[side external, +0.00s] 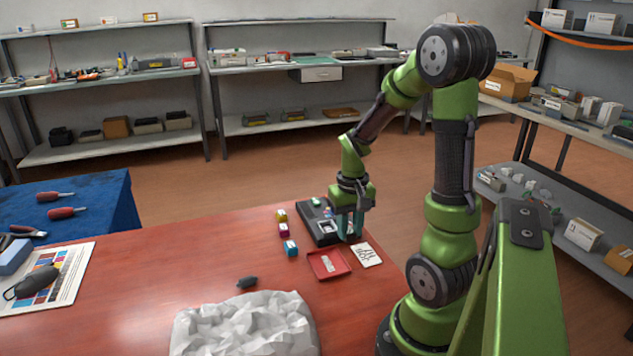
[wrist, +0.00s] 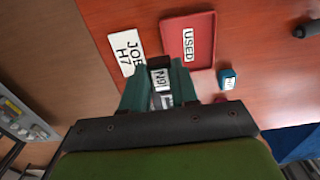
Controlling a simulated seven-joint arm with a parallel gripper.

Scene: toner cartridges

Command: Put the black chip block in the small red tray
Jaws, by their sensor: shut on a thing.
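The black chip block (wrist: 160,66) has a white label on its face and sits between my fingertips in the wrist view. My gripper (wrist: 160,82) is shut on it, and its teal fingers also show in the side view (side external: 349,226) at the right end of the black device. The fingers mostly hide the block in the side view, and I cannot tell whether it is clear of the device. The small red tray (side external: 318,273) lies in front of my gripper; in the wrist view it (wrist: 205,53) is just beyond the block and carries a "USED" label (wrist: 187,45).
The black device (side external: 318,233) stands behind the tray. A white card (side external: 366,255) lies right of the tray. Yellow, magenta (side external: 283,230) and cyan (side external: 291,248) cartridges stand left. A dark object (side external: 247,283) and a crumpled white heap (side external: 245,325) are nearer the front.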

